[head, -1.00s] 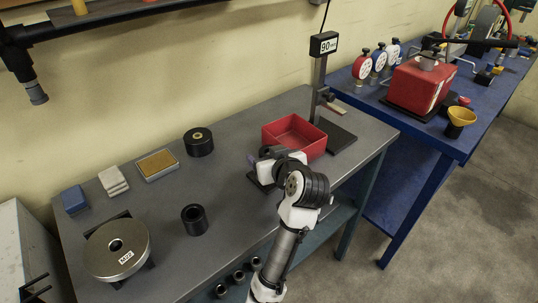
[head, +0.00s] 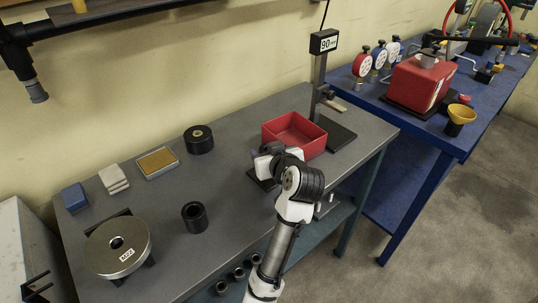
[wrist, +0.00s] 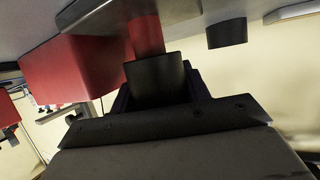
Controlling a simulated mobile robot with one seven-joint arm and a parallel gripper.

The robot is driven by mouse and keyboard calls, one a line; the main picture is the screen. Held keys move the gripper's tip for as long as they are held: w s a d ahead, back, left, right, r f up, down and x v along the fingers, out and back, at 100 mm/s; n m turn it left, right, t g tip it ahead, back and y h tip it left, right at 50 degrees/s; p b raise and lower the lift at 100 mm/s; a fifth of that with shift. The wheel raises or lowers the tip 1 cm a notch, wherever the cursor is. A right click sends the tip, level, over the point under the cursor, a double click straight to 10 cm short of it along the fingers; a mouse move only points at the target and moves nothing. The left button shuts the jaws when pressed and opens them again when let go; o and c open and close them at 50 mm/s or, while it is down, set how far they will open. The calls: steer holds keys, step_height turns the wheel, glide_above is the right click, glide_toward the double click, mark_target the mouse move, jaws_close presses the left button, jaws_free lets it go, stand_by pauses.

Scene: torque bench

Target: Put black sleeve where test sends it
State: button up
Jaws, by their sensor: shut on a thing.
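My gripper (head: 257,160) is at the right part of the grey bench, in front of the red bin. In the wrist view, which looks upside down, it is shut on a black sleeve (wrist: 155,80). A red post (wrist: 145,35) stands directly in line with the sleeve, between it and the bench. I cannot tell whether the sleeve is around the post or just above it. In the head view my gripper hides the post and held sleeve; a black base plate (head: 262,181) shows below. Another black sleeve (head: 194,217) stands upright on the bench.
The red bin (head: 294,135) is close behind my gripper, beside a stand with a "90" display (head: 324,42). A black roll (head: 198,139), a tan pad (head: 158,162), a blue block (head: 74,198) and a steel disc (head: 117,246) stand left.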

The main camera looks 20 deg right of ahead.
stand_by(0.3)
steer(key=shift+r, duration=0.1)
steer(key=shift+c, duration=0.5)
steer(key=shift+r+p, duration=2.7)
steer(key=shift+r, duration=0.15)
steer(key=shift+r+p, duration=0.45)
steer(key=shift+r, duration=2.1)
